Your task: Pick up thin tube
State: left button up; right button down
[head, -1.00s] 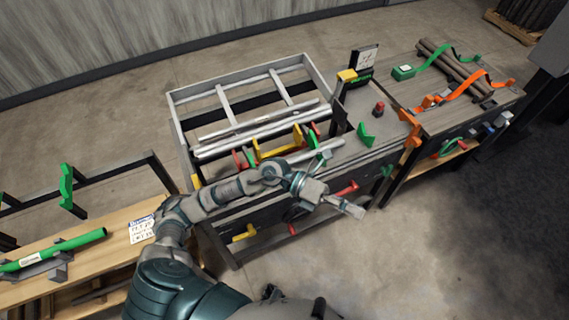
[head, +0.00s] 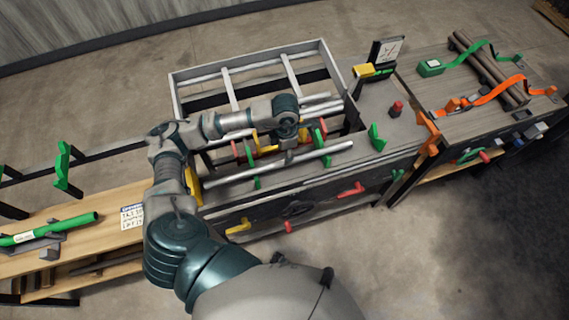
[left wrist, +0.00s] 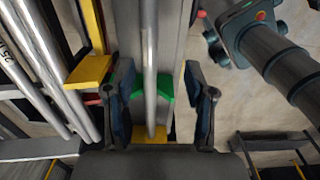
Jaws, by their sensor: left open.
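A thin silver tube (head: 318,155) lies along the front of the workbench, resting on green holders. It also runs lengthwise through the left wrist view (left wrist: 150,50), with a green V-shaped holder (left wrist: 166,88) at it. My left gripper (head: 290,157) points down over the middle of the tube in the head view. In the left wrist view my left gripper (left wrist: 158,80) is open, with one finger on each side of the tube. The tube appears closer to the left-hand finger. I cannot tell how far down the fingers reach. My right gripper is not in view.
Several other silver tubes (head: 322,107) lie in the rack behind, also at the left of the left wrist view (left wrist: 48,65). A yellow holder (left wrist: 90,72) stands close to my left-hand finger. A red button (head: 396,108) and a green tube (head: 60,226) are farther off.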

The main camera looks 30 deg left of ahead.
aim_at(280, 162)
pick_arm(q)
jog(key=a+f, duration=0.2)
jog(key=f, duration=0.1)
jog(key=a+f, duration=0.1)
jog(key=f, duration=0.1)
jog(key=shift+f, duration=0.25)
jog(key=shift+w+d+f, duration=0.1)
jog(key=shift+d+f, duration=0.05)
jog(key=shift+f, duration=0.5)
jog(key=shift+d+f, duration=0.1)
jog(key=shift+f, duration=0.5)
jog(key=shift+d+f, duration=0.2)
jog(key=shift+d, duration=0.5)
jog(key=shift+c, duration=0.3)
jog(key=shift+a, duration=0.2)
jog(key=c, duration=0.4)
jog(key=shift+a, duration=0.25)
jog(key=c, duration=0.4)
jog(key=shift+a+f, duration=0.1)
jog(key=shift+a, duration=0.1)
grip_shut()
jog(key=shift+a, duration=0.1)
jog(key=shift+d, duration=0.2)
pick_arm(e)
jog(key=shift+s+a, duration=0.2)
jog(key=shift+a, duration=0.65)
